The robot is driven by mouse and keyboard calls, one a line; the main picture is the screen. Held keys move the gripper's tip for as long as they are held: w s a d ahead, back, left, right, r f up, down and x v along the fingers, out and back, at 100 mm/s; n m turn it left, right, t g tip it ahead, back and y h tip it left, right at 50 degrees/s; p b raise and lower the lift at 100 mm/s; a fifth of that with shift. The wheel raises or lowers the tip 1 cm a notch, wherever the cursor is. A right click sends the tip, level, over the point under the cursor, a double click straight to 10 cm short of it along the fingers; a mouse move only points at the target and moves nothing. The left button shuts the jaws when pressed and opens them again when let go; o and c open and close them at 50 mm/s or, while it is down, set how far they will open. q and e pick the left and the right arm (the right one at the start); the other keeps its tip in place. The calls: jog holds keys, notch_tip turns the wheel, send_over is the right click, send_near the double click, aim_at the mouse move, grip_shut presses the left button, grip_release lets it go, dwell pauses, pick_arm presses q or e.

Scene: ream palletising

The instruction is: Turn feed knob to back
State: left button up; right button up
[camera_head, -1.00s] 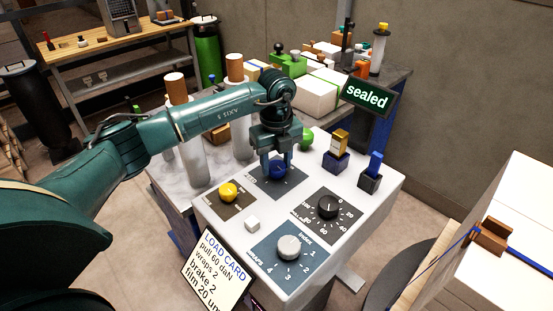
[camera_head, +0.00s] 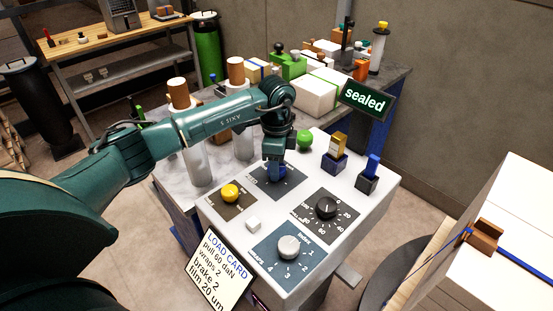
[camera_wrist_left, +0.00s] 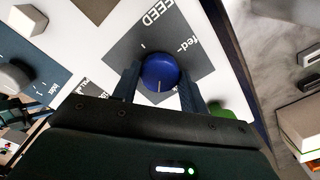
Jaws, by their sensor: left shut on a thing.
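The feed knob (camera_wrist_left: 160,70) is a round blue knob with a pale pointer line, on a dark plate (camera_wrist_left: 197,40) lettered FEED in the left wrist view. My left gripper (camera_wrist_left: 158,88) has a finger on each side of the knob and is shut on it. In the head view, the gripper (camera_head: 275,173) points down onto the feed plate at the back of the white console (camera_head: 228,211), and its fingers hide most of the knob. Part of the plate's lettering is covered by the knob and gripper.
Near the feed plate are a yellow knob (camera_head: 230,193), a black dial (camera_head: 326,207), a grey index knob (camera_head: 288,246), a white cube button (camera_head: 254,224) and a green button (camera_head: 305,139).

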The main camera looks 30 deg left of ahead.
pick_arm(q)
jog(key=n, duration=0.2)
jog(key=shift+r+n+p, duration=0.1)
jog(key=shift+n+p, duration=0.25)
jog(key=shift+n, duration=0.05)
jog(key=n, duration=0.3)
jog(key=shift+n, duration=1.3)
jog(key=o, duration=1)
